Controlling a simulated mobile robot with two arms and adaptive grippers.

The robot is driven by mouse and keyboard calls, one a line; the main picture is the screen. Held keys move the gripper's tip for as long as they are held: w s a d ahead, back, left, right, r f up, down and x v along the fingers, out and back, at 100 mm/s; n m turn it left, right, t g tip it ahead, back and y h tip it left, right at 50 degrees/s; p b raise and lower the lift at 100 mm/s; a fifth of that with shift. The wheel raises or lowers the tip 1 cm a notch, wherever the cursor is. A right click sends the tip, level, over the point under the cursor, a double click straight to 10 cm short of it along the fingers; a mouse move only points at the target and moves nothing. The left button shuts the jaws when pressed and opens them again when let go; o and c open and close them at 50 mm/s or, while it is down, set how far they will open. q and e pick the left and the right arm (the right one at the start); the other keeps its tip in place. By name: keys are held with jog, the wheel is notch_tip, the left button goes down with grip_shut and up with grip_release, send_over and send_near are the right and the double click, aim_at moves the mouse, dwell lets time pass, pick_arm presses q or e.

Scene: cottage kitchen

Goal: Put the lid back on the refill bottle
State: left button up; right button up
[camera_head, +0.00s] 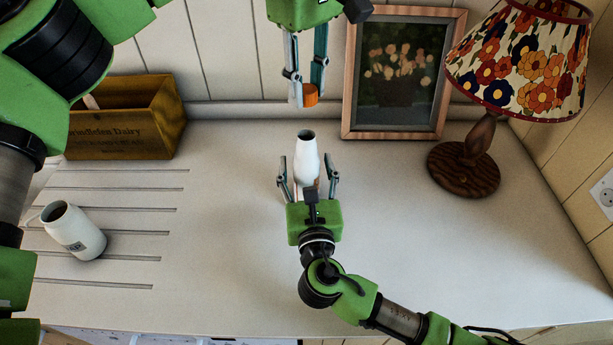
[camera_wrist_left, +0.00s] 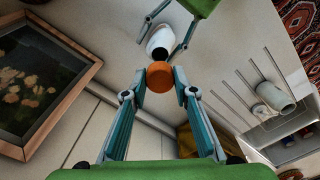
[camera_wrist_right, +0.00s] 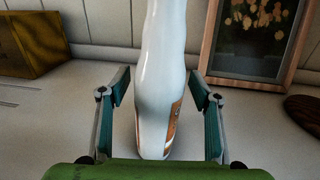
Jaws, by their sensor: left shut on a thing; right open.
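The white refill bottle (camera_head: 306,160) stands upright on the counter, its dark open mouth facing up. My right gripper (camera_head: 308,182) is open, with one finger on each side of the bottle; the right wrist view shows gaps between the fingers and the bottle (camera_wrist_right: 162,85). My left gripper (camera_head: 305,98) points down above and behind the bottle, shut on the orange lid (camera_head: 311,95). In the left wrist view the lid (camera_wrist_left: 160,75) sits between the fingertips, and the bottle (camera_wrist_left: 164,42) shows beyond it. The lid is apart from the bottle in the head view.
A framed flower picture (camera_head: 400,75) leans at the wall behind, right of the bottle. A lamp (camera_head: 464,170) stands farther right. A wooden crate (camera_head: 120,135) and a white mug (camera_head: 75,232) are at the left. The counter right of the bottle (camera_head: 420,240) is clear.

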grip_shut()
pick_arm(q)
jog(key=shift+f, duration=2.45)
jog(key=shift+f, duration=0.9)
jog(key=shift+f, duration=0.6)
